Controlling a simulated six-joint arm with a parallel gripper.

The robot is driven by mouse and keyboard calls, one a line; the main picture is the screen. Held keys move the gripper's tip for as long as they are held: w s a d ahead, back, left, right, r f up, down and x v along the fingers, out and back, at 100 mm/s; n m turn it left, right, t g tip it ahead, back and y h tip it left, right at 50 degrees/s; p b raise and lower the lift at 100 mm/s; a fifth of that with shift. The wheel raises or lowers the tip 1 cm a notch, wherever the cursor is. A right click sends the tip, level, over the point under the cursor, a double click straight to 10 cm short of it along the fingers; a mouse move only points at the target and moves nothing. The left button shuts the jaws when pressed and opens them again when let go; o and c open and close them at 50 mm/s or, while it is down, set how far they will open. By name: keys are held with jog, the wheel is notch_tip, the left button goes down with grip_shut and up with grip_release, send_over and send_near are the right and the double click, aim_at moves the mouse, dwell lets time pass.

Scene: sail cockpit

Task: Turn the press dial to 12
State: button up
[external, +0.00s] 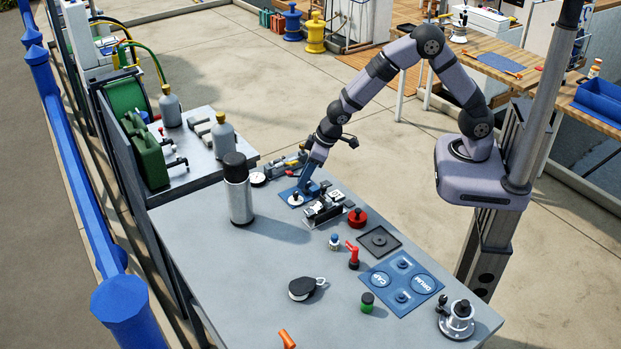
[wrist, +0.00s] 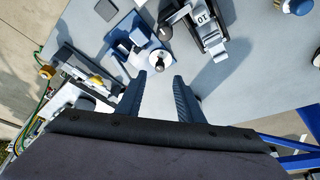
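A small metal press-like device (external: 324,208) stands on the grey table, with white number plates on it. In the wrist view a plate reading 10 (wrist: 202,18) shows on this device. I cannot make out a dial scale. A blue fixture (external: 286,197) stands just left of it; in the wrist view the blue fixture (wrist: 128,38) carries a post with a dark, pale-tipped knob (wrist: 160,60). My gripper (wrist: 160,77) is open, with nothing between its fingers, and its tips point at this knob. In the external view my gripper (external: 303,186) is low over the blue fixture and partly hides it.
A red knob (external: 357,217), a red-handled valve (external: 353,256) and a black tray (external: 379,241) lie to the right on the table (external: 225,280). A tall flask (external: 238,190) stands to the left. A pulley block (external: 303,288) and blue mat (external: 402,283) are nearer the front.

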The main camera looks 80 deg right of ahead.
aim_at(296, 193)
jog(key=shift+p+x, duration=0.65)
jog(key=shift+x, duration=2.35)
jog(key=shift+c, duration=0.7)
grip_shut()
